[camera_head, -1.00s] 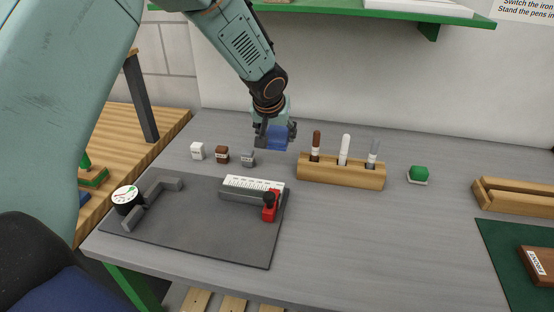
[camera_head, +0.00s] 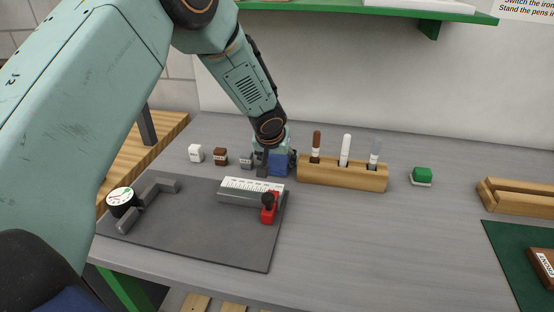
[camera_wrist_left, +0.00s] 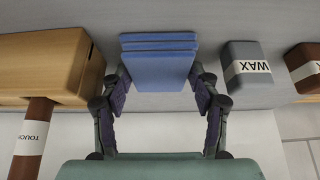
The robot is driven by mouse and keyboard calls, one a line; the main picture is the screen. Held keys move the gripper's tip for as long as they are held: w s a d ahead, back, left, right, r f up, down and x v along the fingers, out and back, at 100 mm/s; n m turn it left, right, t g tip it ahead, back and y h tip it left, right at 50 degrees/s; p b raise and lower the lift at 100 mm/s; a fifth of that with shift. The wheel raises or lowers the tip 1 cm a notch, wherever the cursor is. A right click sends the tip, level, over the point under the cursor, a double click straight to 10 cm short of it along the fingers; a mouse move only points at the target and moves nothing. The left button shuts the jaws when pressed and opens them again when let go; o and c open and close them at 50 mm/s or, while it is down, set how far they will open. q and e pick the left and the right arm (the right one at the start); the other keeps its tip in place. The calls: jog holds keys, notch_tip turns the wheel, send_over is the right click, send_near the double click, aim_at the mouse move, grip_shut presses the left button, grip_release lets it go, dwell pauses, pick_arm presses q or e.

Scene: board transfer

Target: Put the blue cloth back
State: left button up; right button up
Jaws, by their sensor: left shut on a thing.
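The blue cloth (camera_wrist_left: 160,70) is a folded block with layered edges, between the fingers of my left gripper (camera_wrist_left: 158,95) in the left wrist view. In the head view the cloth (camera_head: 278,162) is partly hidden by my left gripper (camera_head: 276,168). The gripper is shut on it, low at the grey table top, just left of the wooden pen holder. I cannot tell whether the cloth touches the table. My right gripper is not in view.
A grey WAX block (camera_head: 246,161) stands close left of the gripper, with brown (camera_head: 220,157) and white (camera_head: 196,153) blocks beyond. The pen holder (camera_head: 342,175) with several pens is close right. A dark mat (camera_head: 190,235) lies in front. A green-topped block (camera_head: 422,175) stands further right.

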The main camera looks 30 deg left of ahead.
pick_arm(q)
jog(key=shift+s+f, duration=0.1)
jog(key=o, duration=0.7)
jog(key=shift+o, duration=0.6)
jog(key=shift+a+f, duration=0.1)
jog(key=shift+r+p, duration=0.3)
jog(key=shift+r, duration=0.05)
jog(key=v, duration=1.1)
jog(key=shift+r, duration=0.4)
jog(key=shift+s, duration=0.15)
